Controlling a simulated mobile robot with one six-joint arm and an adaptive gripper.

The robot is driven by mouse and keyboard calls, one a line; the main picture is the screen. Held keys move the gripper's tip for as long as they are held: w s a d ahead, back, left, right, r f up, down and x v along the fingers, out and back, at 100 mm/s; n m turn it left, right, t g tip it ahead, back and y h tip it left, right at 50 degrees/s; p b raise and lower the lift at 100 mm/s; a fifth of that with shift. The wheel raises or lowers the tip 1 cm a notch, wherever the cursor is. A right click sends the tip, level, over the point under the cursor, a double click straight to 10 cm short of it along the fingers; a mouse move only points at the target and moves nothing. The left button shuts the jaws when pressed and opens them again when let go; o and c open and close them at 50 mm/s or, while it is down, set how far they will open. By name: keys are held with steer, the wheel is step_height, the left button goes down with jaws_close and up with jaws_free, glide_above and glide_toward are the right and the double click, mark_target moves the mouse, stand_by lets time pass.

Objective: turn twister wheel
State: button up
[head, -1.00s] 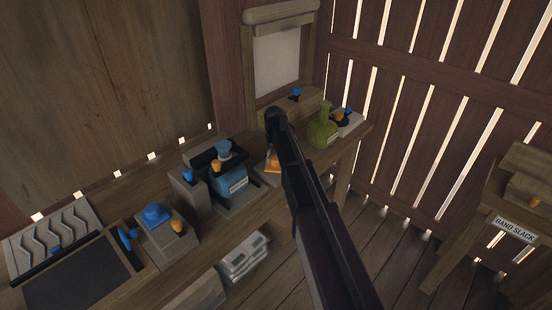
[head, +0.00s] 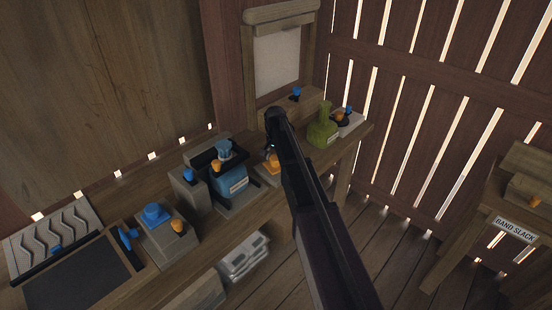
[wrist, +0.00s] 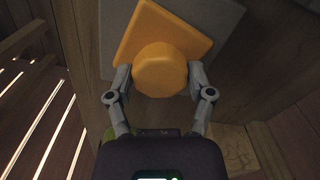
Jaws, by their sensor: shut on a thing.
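The twister wheel is an orange knob (wrist: 160,68) with flat facets on a square orange plate (wrist: 150,27), in the wrist view. The plate sits tilted at an angle against a grey block (wrist: 222,22). My gripper (wrist: 160,77) has one finger on each side of the knob and is shut on it. In the head view the orange wheel (head: 271,164) shows on the bench, partly hidden by my dark arm. My gripper's fingers are hidden there.
The wooden bench (head: 262,204) carries a green object (head: 322,131) right of my arm and a blue device (head: 230,178) to its left. A grey box with blue and orange knobs (head: 168,245) stands farther left.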

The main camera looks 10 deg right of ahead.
steer(key=shift+w+m, duration=0.2)
steer(key=shift+m, duration=0.3)
steer(key=o, duration=1.1)
steer(key=shift+s, duration=0.1)
